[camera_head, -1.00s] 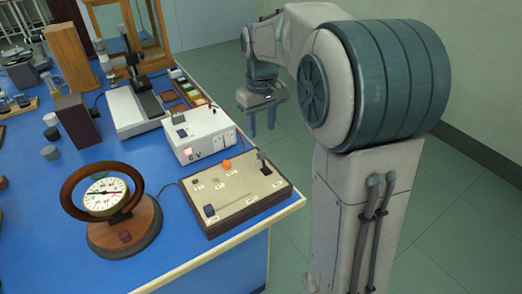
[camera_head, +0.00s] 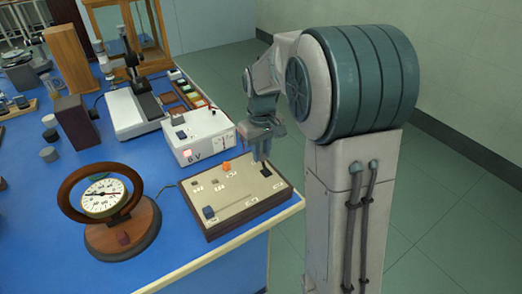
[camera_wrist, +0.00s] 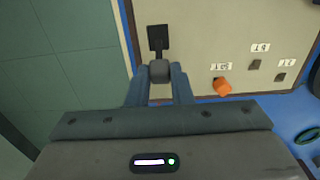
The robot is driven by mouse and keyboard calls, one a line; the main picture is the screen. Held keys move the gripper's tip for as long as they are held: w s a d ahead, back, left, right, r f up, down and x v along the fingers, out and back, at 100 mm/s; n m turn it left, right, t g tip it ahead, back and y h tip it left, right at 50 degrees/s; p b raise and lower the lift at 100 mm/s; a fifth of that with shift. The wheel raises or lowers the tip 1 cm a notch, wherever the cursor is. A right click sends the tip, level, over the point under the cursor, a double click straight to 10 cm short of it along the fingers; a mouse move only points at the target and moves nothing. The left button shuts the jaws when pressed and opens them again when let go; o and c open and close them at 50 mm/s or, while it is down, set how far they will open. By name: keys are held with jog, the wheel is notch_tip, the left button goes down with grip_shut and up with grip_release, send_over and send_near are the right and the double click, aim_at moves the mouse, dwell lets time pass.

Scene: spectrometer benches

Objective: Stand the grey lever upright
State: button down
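The grey lever stands at the far right corner of the beige control panel (camera_head: 235,207). The wrist view shows its round grey knob (camera_wrist: 159,72) and a short stem running to a dark base plate (camera_wrist: 158,38). The stem leans from the plate toward the panel's back edge, so the lever is tilted. In the head view, my fingers hide most of the lever, and only its dark base (camera_head: 265,170) shows. My gripper (camera_head: 262,152) points down over it. In the wrist view, my fingers (camera_wrist: 160,75) sit against both sides of the knob.
An orange knob (camera_head: 227,168) and small labelled switches share the panel. A white 6 V box (camera_head: 200,140) stands behind it. A round dial meter (camera_head: 122,222) on a wooden base is to the left. Open floor (camera_head: 325,165) lies right of the blue bench (camera_head: 180,258).

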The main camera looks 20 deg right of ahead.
aim_at(264, 164)
jog(key=shift+f+b, duration=0.1)
jog(key=shift+b, duration=0.25)
jog(key=shift+s+d+t+b, duration=0.1)
jog(key=shift+s+t+b, duration=0.25)
jog(key=shift+t+b, duration=0.4)
jog(key=s+t+b, duration=0.1)
jog(key=b, duration=0.2)
jog(key=s+t+y+b, duration=0.1)
jog(key=b, duration=0.2)
jog(key=shift+d+t+b, duration=0.3)
jog(key=shift+t, duration=0.05)
jog(key=shift+s+d+t+y+b, duration=0.1)
jog(key=shift+s+t+y+b, duration=0.2)
jog(key=shift+b, duration=0.55)
jog(key=shift+r+t+b, duration=0.25)
jog(key=shift+t+b, duration=0.05)
jog(key=shift+b, duration=0.05)
jog(key=c, duration=1.3)
grip_release()
jog(key=shift+s+r, duration=0.1)
jog(key=shift+r, duration=0.05)
jog(key=p+v, duration=0.2)
jog(key=v, duration=1.1)
jog(key=shift+s+d+r+p, duration=0.1)
jog(key=shift+d+r+p, duration=0.15)
jog(key=shift+p, duration=0.1)
